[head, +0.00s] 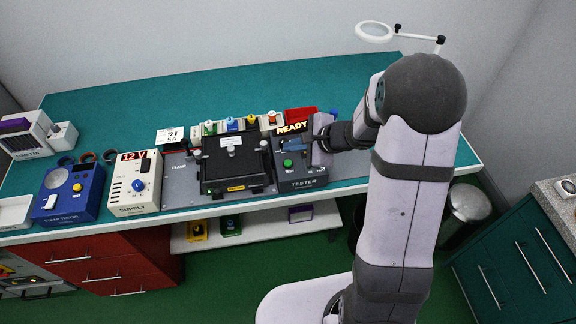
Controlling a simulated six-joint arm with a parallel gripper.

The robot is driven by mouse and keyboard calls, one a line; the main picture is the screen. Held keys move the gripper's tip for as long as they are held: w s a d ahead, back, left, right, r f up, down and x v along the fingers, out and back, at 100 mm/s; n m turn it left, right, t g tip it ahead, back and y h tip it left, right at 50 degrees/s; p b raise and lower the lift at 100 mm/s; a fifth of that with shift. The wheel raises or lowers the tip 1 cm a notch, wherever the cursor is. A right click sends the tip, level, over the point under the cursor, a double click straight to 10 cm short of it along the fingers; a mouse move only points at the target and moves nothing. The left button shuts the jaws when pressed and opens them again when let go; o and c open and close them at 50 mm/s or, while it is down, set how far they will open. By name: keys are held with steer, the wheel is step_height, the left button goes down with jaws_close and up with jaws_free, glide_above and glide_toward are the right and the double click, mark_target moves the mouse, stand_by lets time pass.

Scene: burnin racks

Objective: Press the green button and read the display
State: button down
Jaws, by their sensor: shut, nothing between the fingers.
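The dark grey tester (304,184) stands on the right part of the green bench, with "TESTER" on its front. Its green button (288,163) sits on the sloped top, above a small "TEST" label, and is uncovered. My gripper (319,136) is shut and empty. It is over the right side of the tester, to the right of and above the green button in the picture, apart from it. I cannot tell its height above the tester.
Left of the tester are a black clamp fixture (230,161), a cream supply unit (134,184) reading 12 V and a blue strap tester (72,192). A red bin (300,115) and several small colored items stand behind. The bench's back middle is clear.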

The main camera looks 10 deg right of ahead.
steer(key=shift+f+b, duration=1.45)
steer(key=shift+f, duration=0.25)
steer(key=shift+f+b, duration=0.9)
steer(key=shift+b, duration=0.3)
stand_by(1.5)
steer(key=shift+r, duration=0.15)
steer(key=shift+r+p, duration=0.6)
steer(key=shift+r, duration=0.15)
step_height(320, 180, up, 5)
steer(key=p, duration=0.3)
steer(key=shift+p, duration=0.4)
stand_by(0.9)
